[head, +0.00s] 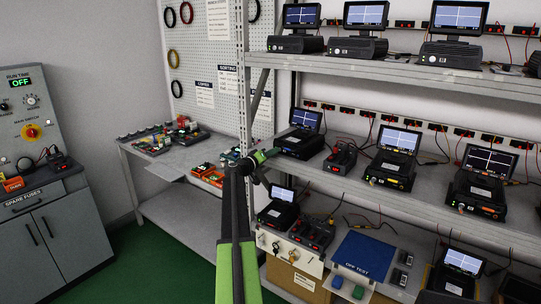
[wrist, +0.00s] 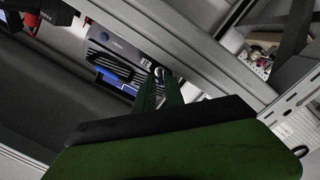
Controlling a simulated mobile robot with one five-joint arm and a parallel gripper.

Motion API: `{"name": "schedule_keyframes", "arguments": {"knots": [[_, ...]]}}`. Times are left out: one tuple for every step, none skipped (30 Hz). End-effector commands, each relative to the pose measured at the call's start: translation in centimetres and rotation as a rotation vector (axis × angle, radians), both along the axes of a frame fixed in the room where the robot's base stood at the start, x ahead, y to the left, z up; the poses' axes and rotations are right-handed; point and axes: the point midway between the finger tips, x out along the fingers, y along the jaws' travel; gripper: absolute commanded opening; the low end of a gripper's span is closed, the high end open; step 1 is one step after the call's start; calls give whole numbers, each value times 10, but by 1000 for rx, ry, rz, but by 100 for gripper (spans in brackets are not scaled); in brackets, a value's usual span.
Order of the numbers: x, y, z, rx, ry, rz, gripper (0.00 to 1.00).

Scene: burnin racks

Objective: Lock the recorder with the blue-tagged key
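My gripper (head: 264,157) is at the left end of the middle rack shelf, close to a recorder with a lit screen (head: 301,140). In the wrist view its narrow green fingers (wrist: 162,76) converge in front of a dark unit with a blue part (wrist: 112,62). The gap at their tips is too small to judge, and I see no key between them. Several similar recorders stand on the shelves; I cannot tell which one is meant. Small keys or locks show on a pale panel (head: 284,249) below the middle shelf. I cannot make out a blue tag on any of them.
A rack upright (head: 243,75) stands right beside my arm. A side table (head: 180,158) with coloured parts is at the left back. A grey control cabinet (head: 52,235) stands at far left. A blue test mat (head: 364,256) lies on the lower shelf. Green floor is open at lower left.

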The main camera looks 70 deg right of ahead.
Motion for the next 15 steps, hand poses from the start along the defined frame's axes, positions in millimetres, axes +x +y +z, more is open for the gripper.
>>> {"name": "schedule_keyframes", "arguments": {"knots": [[0, 0, 0, 1, 0, 1, 14], [1, 0, 0, 0, 0, 1, 14], [1, 1, 0, 0, 0, 1, 14], [2, 3, 0, 0, -1, 1, 14], [3, 6, 0, 0, -1, 1, 14], [4, 11, 0, 0, -1, 2, 14], [6, 16, 0, 0, -1, 3, 14], [7, 22, 0, 0, -1, 3, 14], [10, 31, 0, 0, -1, 3, 14], [13, 39, 0, 0, -1, 4, 14], [16, 47, 0, 0, -1, 4, 14], [20, 58, 0, 0, -1, 4, 14], [23, 66, 0, 0, -1, 4, 14], [26, 75, 0, 0, 0, 4, 14], [29, 85, 0, 0, 0, 3, 14]]}}
